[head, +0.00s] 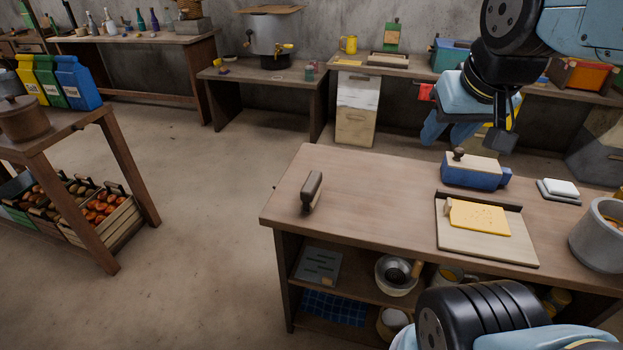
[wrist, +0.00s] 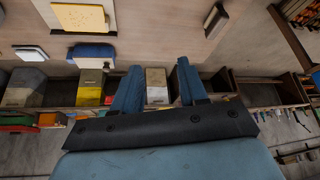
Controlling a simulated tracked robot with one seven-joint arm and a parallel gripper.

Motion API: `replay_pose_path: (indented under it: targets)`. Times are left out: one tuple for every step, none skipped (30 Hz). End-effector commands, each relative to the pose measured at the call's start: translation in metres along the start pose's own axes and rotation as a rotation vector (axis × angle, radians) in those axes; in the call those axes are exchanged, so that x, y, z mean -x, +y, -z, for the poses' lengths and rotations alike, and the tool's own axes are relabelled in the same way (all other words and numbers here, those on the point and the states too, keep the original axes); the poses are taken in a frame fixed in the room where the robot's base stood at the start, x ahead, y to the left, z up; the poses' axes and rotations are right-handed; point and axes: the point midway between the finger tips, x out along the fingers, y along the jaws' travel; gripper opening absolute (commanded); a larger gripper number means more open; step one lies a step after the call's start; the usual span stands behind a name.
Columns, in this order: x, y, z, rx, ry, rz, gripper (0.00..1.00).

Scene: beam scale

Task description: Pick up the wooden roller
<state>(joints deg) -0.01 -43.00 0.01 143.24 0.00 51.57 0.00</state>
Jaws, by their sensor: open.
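A dark brown wooden roller (head: 312,188) lies near the left end of the wooden workbench (head: 375,183). It also shows at the upper right of the wrist view (wrist: 216,20), with a paler end. My gripper (head: 465,138) is in the air above the bench's far edge, to the right of the roller and well apart from it. In the wrist view its two blue fingers (wrist: 158,75) stand apart with nothing between them.
A blue box with a knob (head: 470,173), a board with a yellow slab (head: 480,218), a white block on a dark plate (head: 559,189) and a grey pot (head: 600,238) occupy the bench's right side. The bench around the roller is clear.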

Motion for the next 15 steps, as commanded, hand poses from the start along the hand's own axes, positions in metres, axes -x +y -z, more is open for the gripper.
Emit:
replay_pose_path:
  targets:
    - [0.000, 0.000, 0.000, 0.000, 0.000, 0.000, 0.43]
    - [0.000, 0.000, 0.000, 0.000, 0.000, 0.000, 0.43]
    - [0.000, 0.000, 0.000, 0.000, 0.000, 0.000, 0.43]
    - [0.000, 0.000, 0.000, 0.000, 0.000, 0.000, 0.43]
    - [0.000, 0.000, 0.000, 0.000, -0.001, 0.000, 0.46]
    - [0.000, 0.000, 0.001, 0.005, -0.002, -0.001, 0.50]
    - [-0.001, 0.000, 0.001, 0.014, -0.003, -0.002, 0.53]
    - [-0.002, -0.001, 0.003, 0.027, -0.005, -0.003, 0.56]
    - [-0.004, -0.001, 0.005, 0.053, -0.010, -0.007, 0.60]
    - [-0.006, -0.002, 0.007, 0.082, -0.016, -0.010, 0.63]
    - [-0.009, -0.004, 0.010, 0.119, -0.022, -0.013, 0.66]
    - [-0.013, -0.006, 0.015, 0.179, -0.031, -0.020, 0.68]
    - [-0.018, -0.007, 0.019, 0.230, -0.039, -0.025, 0.68]
    - [-0.022, -0.009, 0.024, 0.287, -0.049, -0.030, 0.68]
    - [-0.029, -0.011, 0.030, 0.370, -0.063, -0.037, 0.68]
